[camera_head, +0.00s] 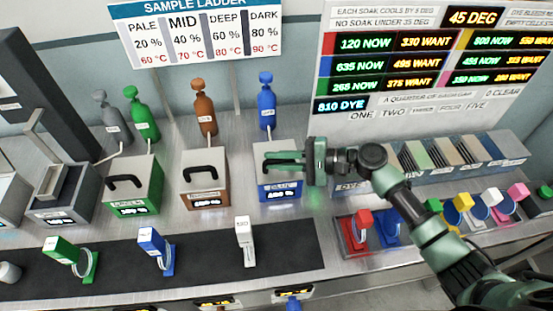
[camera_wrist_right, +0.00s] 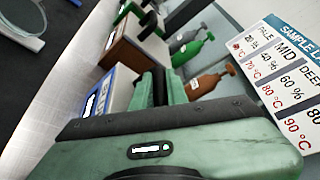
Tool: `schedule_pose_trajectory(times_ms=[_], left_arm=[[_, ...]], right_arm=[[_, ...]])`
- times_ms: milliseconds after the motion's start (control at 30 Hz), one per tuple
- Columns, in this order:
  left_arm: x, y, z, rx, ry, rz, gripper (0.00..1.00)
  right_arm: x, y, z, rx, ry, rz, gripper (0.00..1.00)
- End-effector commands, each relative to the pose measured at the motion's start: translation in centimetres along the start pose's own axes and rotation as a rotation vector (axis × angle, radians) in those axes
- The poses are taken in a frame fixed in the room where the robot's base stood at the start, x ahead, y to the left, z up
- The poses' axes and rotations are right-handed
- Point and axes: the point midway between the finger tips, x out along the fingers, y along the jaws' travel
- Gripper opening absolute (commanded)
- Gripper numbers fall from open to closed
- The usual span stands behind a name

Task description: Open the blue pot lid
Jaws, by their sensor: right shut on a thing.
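The blue pot (camera_head: 280,188) stands at the back of the counter, a pale box with a blue front label. My right gripper (camera_head: 272,162) reaches in from the right over its top and is shut on the lid handle, which the fingers mostly hide. The lid looks level on the pot. In the right wrist view the fingers (camera_wrist_right: 158,88) are close together over the pot, whose blue label (camera_wrist_right: 97,108) shows at the left. My left gripper is not in view.
A brown pot (camera_head: 205,189) and a green pot (camera_head: 133,192) stand to the left. A blue bottle (camera_head: 266,106) is behind the blue pot. A white tag stand (camera_head: 243,240) is in front. Several coloured stands fill the right side, below a panel with lit numbers (camera_head: 390,65).

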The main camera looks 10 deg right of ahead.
Motion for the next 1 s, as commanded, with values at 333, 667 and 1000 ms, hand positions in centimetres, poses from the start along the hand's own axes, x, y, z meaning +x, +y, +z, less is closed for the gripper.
schedule_pose_trajectory(times_ms=[333,667,1000], left_arm=[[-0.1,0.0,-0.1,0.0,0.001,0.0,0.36],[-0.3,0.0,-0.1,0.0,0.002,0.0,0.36],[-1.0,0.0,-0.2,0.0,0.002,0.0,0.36]], right_arm=[[0.0,-0.9,0.1,-0.003,-0.001,-0.001,0.0],[0.0,-3.5,0.1,-0.004,0.0,-0.003,0.0],[0.2,-6.1,-0.4,-0.001,0.0,-0.001,0.0]])
